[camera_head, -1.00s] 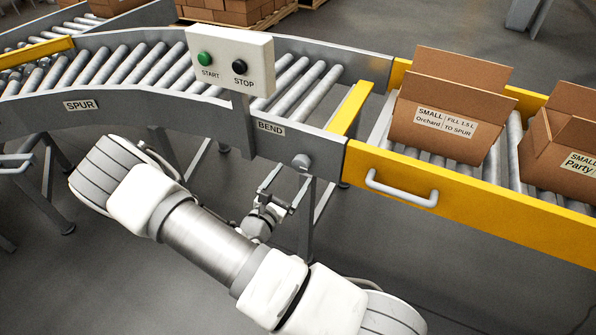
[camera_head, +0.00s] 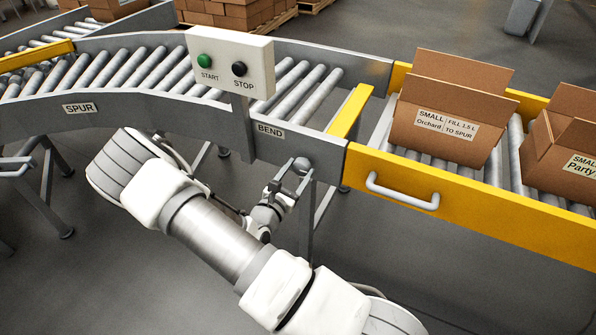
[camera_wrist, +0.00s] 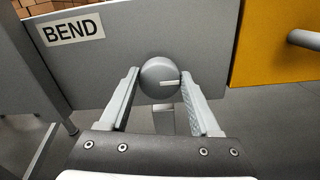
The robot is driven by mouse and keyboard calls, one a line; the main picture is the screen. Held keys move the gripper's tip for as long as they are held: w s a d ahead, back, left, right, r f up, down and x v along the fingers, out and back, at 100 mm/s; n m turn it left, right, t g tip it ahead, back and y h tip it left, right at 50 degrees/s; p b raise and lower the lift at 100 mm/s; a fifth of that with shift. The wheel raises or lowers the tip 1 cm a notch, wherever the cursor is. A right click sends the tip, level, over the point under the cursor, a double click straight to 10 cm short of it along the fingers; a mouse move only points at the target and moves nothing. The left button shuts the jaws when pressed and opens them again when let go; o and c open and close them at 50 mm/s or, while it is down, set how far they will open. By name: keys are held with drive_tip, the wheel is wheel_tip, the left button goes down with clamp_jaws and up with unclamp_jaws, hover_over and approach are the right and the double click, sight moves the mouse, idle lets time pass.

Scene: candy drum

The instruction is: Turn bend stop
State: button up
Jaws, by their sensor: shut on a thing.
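The bend stop is a round grey knob (camera_wrist: 160,79) with a pale pointer line, on the grey side panel near the BEND label (camera_wrist: 73,30). In the wrist view the pointer line lies nearly level, toward the right. In the head view the knob (camera_head: 302,164) sits below and right of the BEND label (camera_head: 270,131). My gripper (camera_wrist: 160,82) is shut on the knob, one finger at its left side and one at its right. In the head view my gripper (camera_head: 291,174) reaches up to the knob from below.
A control box (camera_head: 231,63) with green START and black STOP buttons stands above the rail. A yellow panel (camera_head: 470,212) with a white handle (camera_head: 402,193) is right of the knob. A Small Orchard carton (camera_head: 436,125) and a second carton (camera_head: 570,140) stand on rollers behind it.

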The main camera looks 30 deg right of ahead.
drive_tip(key=c, duration=0.3)
drive_tip(key=shift+c, duration=0.2)
drive_tip(key=shift+p, duration=0.35)
drive_tip(key=n+p, duration=0.2)
drive_tip(key=shift+r+n+p, duration=0.2)
drive_tip(key=shift+n+p, duration=0.2)
drive_tip(key=n+p, duration=0.3)
drive_tip(key=n, duration=0.1)
drive_tip(key=shift+w+a+n, duration=0.1)
drive_tip(key=shift+a+n, duration=0.05)
drive_tip(key=shift+n, duration=0.15)
drive_tip(key=n+p, duration=0.1)
drive_tip(key=n, duration=0.1)
drive_tip(key=n+p, duration=0.2)
drive_tip(key=n, duration=0.1)
drive_tip(key=shift+w+f, duration=0.1)
drive_tip(key=shift+f, duration=0.1)
drive_tip(key=shift+f+n+p, duration=0.2)
drive_tip(key=shift+n+p, duration=0.5)
drive_tip(key=shift+n, duration=2)
